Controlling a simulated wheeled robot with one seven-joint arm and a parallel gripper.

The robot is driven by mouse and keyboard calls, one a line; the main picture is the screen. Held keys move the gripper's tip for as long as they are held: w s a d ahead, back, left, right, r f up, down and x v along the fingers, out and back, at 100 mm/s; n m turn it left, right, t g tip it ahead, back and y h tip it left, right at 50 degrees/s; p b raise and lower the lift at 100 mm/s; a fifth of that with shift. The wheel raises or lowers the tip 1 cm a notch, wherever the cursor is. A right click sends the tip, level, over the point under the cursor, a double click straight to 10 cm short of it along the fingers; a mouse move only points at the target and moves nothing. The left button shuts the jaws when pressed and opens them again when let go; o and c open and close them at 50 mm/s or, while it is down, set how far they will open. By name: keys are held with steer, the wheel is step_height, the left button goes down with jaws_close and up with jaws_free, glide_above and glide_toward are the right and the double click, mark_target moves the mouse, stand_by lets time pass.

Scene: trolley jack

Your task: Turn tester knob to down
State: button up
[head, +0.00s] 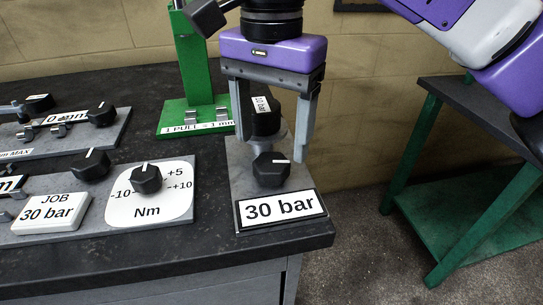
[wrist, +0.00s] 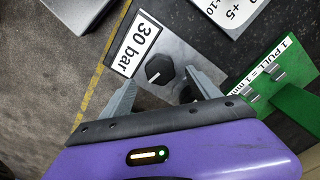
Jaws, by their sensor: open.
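A black faceted knob (head: 271,171) with a white pointer line sits on a grey plate (head: 243,183) behind a "30 bar" label (head: 281,209). Its pointer points right in the head view. I take this as the tester knob; no "tester" or "down" marking is readable. The knob also shows in the wrist view (wrist: 159,69). My gripper (head: 273,149) points down, open, its fingers above and slightly behind the knob, one to each side. In the wrist view the knob shows between the fingertips (wrist: 160,80). Contact cannot be told.
A dark part marked "10" (head: 264,118) stands behind the knob, between my fingers. An "Nm" dial knob (head: 146,178) and a "JOB 30 bar" block (head: 52,212) lie left. A green post (head: 193,65) stands behind left. A green-legged table (head: 432,190) stands right, across a floor gap.

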mark_target(271, 162)
step_height(271, 162, down, 4)
steer(key=shift+r+b, duration=0.1)
steer(key=shift+b, duration=0.3)
steer(key=c, duration=1.4)
steer(key=shift+o, duration=0.2)
steer(key=shift+r+n+p, duration=0.15)
steer(key=shift+n+p, duration=0.15)
steer(key=shift+p, duration=0.35)
